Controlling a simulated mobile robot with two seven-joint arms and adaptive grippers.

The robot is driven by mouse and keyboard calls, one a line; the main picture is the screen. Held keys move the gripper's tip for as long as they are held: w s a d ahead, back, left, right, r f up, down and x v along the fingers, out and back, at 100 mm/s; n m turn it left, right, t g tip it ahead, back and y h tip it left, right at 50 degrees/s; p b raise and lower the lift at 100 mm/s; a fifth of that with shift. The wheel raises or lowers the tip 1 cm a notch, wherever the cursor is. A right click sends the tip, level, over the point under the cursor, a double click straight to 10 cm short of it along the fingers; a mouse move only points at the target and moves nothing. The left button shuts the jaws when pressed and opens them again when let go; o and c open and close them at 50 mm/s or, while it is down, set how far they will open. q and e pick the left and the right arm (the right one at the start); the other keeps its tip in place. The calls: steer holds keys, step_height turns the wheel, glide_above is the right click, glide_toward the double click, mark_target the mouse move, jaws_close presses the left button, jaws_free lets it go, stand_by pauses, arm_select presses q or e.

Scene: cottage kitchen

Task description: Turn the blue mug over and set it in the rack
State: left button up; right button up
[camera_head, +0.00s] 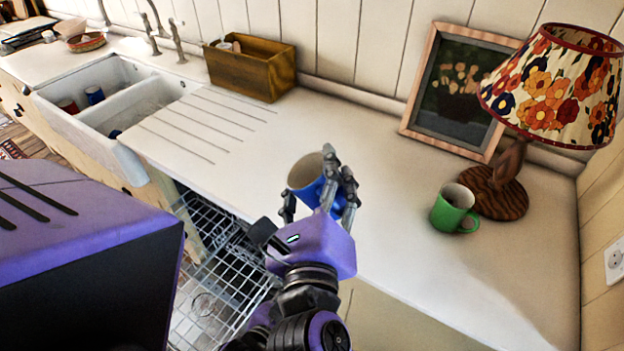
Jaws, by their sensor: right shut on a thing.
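The blue mug (307,192) is in the middle of the head view, at the front part of the white counter. I cannot tell whether the mug touches the counter. The wire rack (215,280) is pulled out below the counter edge, left of my right arm. Part of it is hidden by my own body and arm. My left gripper is not in view.
A green mug (454,209) stands by a flowered lamp (553,90) at the right. A framed picture (462,88) leans on the wall. A wooden box (250,66) stands at the back. The double sink (112,92) holds several cups. The middle counter is clear.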

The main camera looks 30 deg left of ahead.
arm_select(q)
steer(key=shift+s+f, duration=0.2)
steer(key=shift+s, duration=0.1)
arm_select(e)
steer(key=shift+s, duration=0.15)
steer(key=shift+r+n, duration=0.1)
steer(key=shift+n, duration=0.2)
steer(key=n, duration=0.3)
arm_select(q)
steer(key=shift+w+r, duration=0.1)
arm_select(e)
steer(key=n, duration=0.3)
steer(key=shift+n, duration=0.3)
steer(key=n, duration=0.3)
steer(key=shift+n, duration=0.3)
steer(key=n, duration=0.3)
